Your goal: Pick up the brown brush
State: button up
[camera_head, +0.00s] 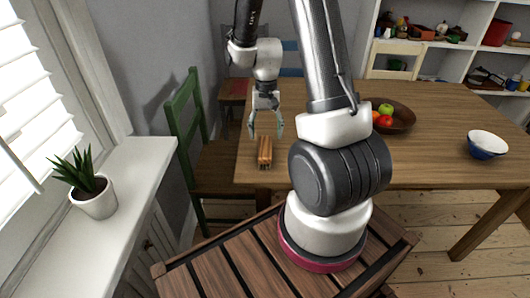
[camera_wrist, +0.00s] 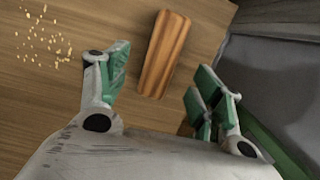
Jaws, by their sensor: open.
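The brown brush (camera_head: 265,152) lies on the wooden table near its front left corner. In the wrist view the brush (camera_wrist: 164,55) lies on the tabletop, slightly tilted, with its lower end between the fingers in the picture. Its striped brown upper side shows. My gripper (camera_head: 266,130) is open and empty, with its fingers pointing down above and just behind the brush in the head view. The green-padded fingers of my gripper (camera_wrist: 155,95) are apart on either side of the brush and do not touch it.
Pale crumbs (camera_wrist: 45,38) lie on the table left of the brush. A fruit bowl (camera_head: 397,118) and a blue-white bowl (camera_head: 487,145) stand farther right. A green chair (camera_head: 185,125) stands close at the table's left edge. The tabletop between has free room.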

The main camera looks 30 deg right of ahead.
aim_at(265, 146)
jog(key=f, duration=0.7)
jog(key=shift+s+a+f, duration=0.2)
jog(key=shift+a+f, duration=0.1)
jog(key=shift+f, duration=0.1)
jog(key=c, duration=1.3)
jog(key=shift+o, duration=0.2)
jog(key=shift+r, duration=0.1)
notch_tip(265, 146, up, 10)
jog(key=shift+f, duration=0.1)
